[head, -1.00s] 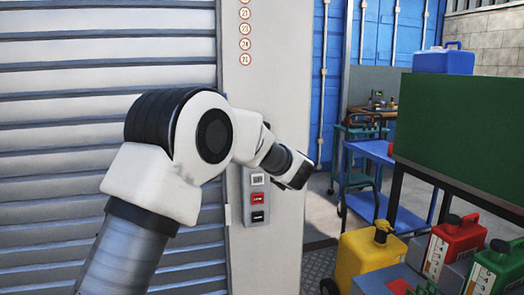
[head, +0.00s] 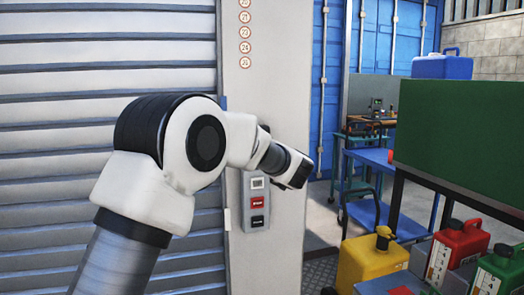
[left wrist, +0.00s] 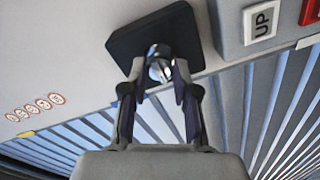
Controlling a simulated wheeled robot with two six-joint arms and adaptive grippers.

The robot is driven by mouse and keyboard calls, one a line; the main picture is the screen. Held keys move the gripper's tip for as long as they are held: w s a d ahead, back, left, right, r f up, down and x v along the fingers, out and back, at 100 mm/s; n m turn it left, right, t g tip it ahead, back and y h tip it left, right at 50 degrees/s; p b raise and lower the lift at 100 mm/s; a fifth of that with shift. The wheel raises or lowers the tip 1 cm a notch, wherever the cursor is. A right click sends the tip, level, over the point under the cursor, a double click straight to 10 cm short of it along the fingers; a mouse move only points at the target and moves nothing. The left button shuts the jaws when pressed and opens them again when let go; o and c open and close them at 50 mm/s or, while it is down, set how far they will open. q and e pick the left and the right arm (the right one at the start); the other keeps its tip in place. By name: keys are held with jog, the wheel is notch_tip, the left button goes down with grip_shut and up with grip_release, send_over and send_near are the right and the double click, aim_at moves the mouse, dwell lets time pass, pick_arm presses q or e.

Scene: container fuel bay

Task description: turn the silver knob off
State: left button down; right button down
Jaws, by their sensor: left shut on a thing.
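The silver knob (left wrist: 160,66) is a small round shiny piece on a square black plate (left wrist: 128,44), fixed to a pale post. In the left wrist view my left gripper (left wrist: 160,76) has its two fingertips on either side of the knob and is shut on it. The fingers partly cover the knob, so its turned position cannot be told. In the head view the knob and the fingers are hidden behind my left arm. My right gripper is not in view.
A button box (head: 257,202) with white, red and black buttons sits on the post just below my left wrist. A slatted shutter (head: 60,70) fills the left. A yellow can (head: 368,265), a red can (head: 455,245) and a green can (head: 498,272) stand at right.

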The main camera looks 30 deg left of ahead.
pick_arm(q)
jog(key=shift+r, duration=0.1)
jog(key=c, duration=0.9)
grip_release()
jog(key=shift+w, duration=0.1)
jog(key=v, duration=1.2)
